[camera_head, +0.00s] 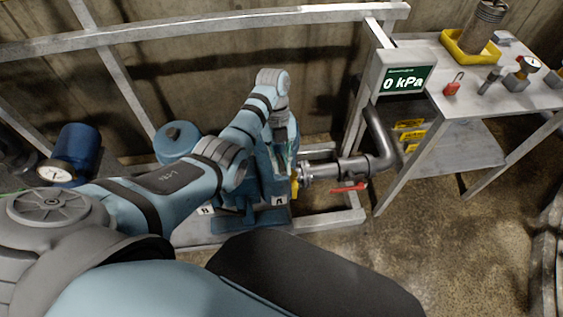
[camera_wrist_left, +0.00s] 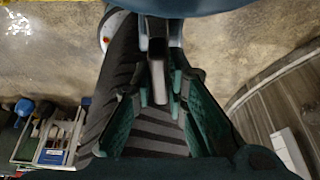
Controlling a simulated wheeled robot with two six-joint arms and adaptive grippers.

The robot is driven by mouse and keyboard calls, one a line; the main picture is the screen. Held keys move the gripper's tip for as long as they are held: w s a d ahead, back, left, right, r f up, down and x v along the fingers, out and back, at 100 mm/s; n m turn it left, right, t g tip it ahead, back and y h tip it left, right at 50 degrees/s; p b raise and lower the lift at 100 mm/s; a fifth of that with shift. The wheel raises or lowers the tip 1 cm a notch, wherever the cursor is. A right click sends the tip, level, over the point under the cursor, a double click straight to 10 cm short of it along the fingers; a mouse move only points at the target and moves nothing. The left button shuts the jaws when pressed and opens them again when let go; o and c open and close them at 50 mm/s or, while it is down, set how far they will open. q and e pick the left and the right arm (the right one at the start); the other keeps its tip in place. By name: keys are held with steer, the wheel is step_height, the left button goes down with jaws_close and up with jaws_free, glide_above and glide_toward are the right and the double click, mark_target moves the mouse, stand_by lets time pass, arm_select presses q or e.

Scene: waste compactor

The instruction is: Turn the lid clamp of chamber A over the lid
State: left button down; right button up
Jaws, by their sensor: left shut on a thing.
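Chamber A (camera_head: 266,185) is a teal vessel with an "A" tag on its base, in the middle of the head view, largely behind my left arm. My left gripper (camera_head: 288,150) points down at its top. In the left wrist view the green fingers (camera_wrist_left: 165,75) are closed around a narrow dark bar (camera_wrist_left: 158,82), which looks like the lid clamp. The lid and how far the clamp lies over it are hidden by the gripper. My right gripper is not in view.
Another chamber with a rounded teal lid (camera_head: 175,138) stands left of chamber A. A pipe with a red valve handle (camera_head: 348,187) runs right. The display (camera_head: 403,80) reads 0 kPa. A table (camera_head: 520,98) at the right holds a red padlock (camera_head: 453,86) and a yellow tray (camera_head: 456,51).

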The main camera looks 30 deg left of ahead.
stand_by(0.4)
arm_select(q)
steer(key=c, duration=1.6)
jaws_free()
steer(key=shift+c, duration=0.2)
